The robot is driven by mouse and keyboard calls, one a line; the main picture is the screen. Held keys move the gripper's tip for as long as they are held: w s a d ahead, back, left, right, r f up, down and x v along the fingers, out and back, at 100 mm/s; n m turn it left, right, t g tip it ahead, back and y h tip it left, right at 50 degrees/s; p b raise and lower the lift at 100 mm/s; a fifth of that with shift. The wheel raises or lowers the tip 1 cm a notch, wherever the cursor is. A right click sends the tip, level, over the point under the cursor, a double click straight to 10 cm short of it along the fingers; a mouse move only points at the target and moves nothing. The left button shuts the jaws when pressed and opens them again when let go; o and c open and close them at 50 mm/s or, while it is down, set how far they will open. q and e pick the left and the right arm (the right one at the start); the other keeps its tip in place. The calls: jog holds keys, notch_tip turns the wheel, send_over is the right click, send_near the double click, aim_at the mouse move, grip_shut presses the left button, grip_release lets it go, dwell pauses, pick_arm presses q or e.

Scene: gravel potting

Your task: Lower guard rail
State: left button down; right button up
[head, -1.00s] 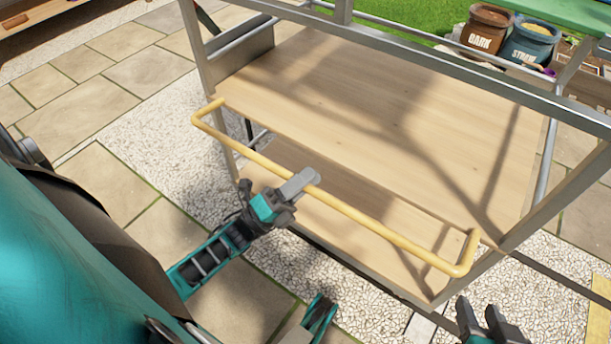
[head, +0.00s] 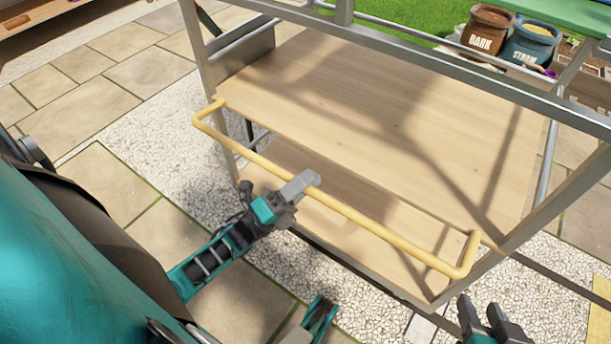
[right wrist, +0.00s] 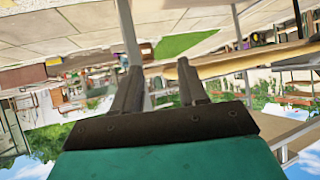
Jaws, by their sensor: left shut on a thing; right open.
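The guard rail (head: 374,226) is a yellow bar with bent ends along the near side of a metal-framed wooden bench. It stands out from the front edge of the upper shelf (head: 390,115), roughly level with it. My left gripper (head: 304,184) is shut on the rail left of its middle. Its fingers hide a short stretch of the bar. My right gripper (head: 487,322) is at the lower right of the head view, below and apart from the rail's right end. It is open and empty, and its spread fingers show in the right wrist view (right wrist: 158,85).
A lower wooden shelf (head: 350,232) lies under the rail. Metal posts and beams (head: 455,75) frame the bench. A bark pot (head: 487,30) and a straw pot (head: 530,45) stand behind it. Paving and pale gravel (head: 165,150) lie open at the left.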

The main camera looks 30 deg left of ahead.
pick_arm(q)
jog(key=shift+s+a, duration=0.1)
jog(key=shift+s, duration=0.2)
dwell(0.4)
jog(key=shift+f, duration=0.1)
dwell(0.6)
jog(key=c, duration=1.2)
grip_release()
jog(key=shift+o, duration=0.9)
